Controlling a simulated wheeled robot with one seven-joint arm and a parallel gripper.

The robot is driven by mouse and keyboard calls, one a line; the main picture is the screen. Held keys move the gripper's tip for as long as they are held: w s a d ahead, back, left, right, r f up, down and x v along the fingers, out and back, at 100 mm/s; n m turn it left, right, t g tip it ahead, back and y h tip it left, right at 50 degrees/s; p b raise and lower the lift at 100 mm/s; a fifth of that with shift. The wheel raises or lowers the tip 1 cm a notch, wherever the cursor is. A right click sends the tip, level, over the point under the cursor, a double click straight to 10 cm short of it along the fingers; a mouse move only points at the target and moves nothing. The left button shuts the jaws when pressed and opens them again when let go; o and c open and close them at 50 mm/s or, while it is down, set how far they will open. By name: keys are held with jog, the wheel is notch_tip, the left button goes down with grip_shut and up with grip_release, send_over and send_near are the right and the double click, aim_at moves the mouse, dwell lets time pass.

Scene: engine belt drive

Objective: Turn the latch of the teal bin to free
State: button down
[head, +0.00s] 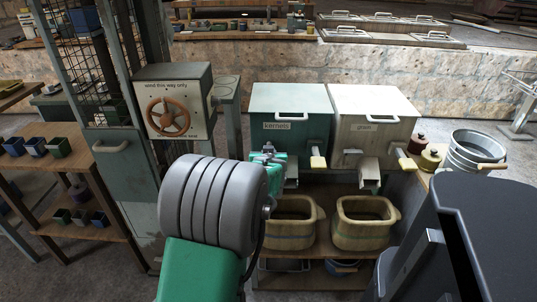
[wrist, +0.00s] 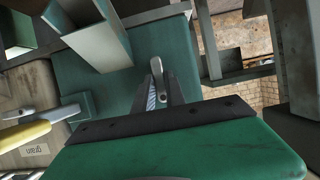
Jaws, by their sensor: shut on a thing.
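The teal bin (head: 308,148) is labelled "kernels" and stands left of the cream bin, lid down. Its teal front (wrist: 185,40) fills the middle of the wrist view. The latch (wrist: 157,68) is a small grey lever on that front, and its upper end shows beyond my fingers. My gripper (wrist: 160,96) is shut on the latch, with a finger on either side of it. In the head view my gripper (head: 268,158) is at the lower left of the teal bin's front and hides the latch there.
The cream bin (head: 372,128), labelled "grain", stands close on the right. Yellow-tipped levers (head: 318,161) and chutes (head: 369,170) stick out in front. Two tubs (head: 362,228) sit on the shelf below. A cabinet with a handwheel (head: 168,116) stands close on the left.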

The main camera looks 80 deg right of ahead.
dwell(0.3)
jog(key=c, duration=1.4)
grip_release()
jog(key=shift+p+v, duration=0.8)
jog(key=shift+v, duration=3.1)
